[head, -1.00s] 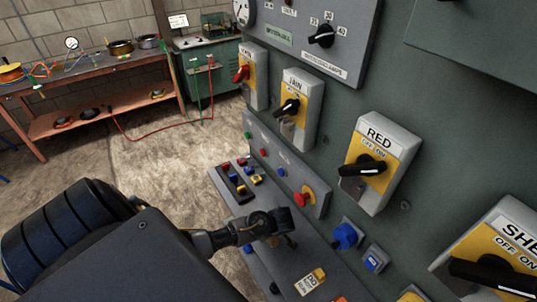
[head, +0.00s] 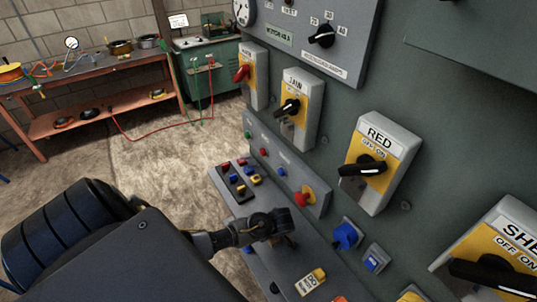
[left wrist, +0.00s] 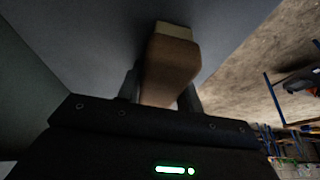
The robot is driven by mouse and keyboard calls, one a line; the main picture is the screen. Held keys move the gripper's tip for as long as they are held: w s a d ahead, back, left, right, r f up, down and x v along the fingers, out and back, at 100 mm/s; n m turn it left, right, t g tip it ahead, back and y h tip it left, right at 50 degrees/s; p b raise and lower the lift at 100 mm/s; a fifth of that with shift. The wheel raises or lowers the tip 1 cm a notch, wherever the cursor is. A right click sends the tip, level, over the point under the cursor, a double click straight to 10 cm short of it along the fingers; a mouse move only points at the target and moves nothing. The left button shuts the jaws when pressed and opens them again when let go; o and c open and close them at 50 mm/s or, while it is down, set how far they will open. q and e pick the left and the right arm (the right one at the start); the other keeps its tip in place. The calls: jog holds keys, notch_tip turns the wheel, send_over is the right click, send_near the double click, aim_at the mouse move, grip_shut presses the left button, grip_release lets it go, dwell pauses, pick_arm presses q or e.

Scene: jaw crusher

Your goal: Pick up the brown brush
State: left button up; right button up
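The brown brush (left wrist: 170,65) shows in the left wrist view as a brown block with a pale end. It is against the grey console surface, and its near part lies between the fingers of my left gripper (left wrist: 160,95). The fingers flank it closely; I cannot tell whether both press on it. In the head view my left gripper (head: 282,228) reaches over the sloped console, and the brush is mostly hidden by it. My right gripper is not in view.
The upright panel with a RED switch box (head: 380,163) stands close on the right. A workbench (head: 85,68) stands far left.

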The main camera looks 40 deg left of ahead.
pick_arm(q)
jog(key=shift+c, duration=1.2)
jog(key=shift+r, duration=0.15)
jog(key=shift+r, duration=0.2)
notch_tip(320, 180, up, 2)
jog(key=shift+r, duration=0.25)
jog(key=s+a+r+b, duration=0.2)
jog(key=s+r+b, duration=0.1)
jog(key=s+r, duration=0.7)
jog(key=s, duration=0.4)
jog(key=shift+r, duration=0.2)
jog(key=shift+w, duration=0.1)
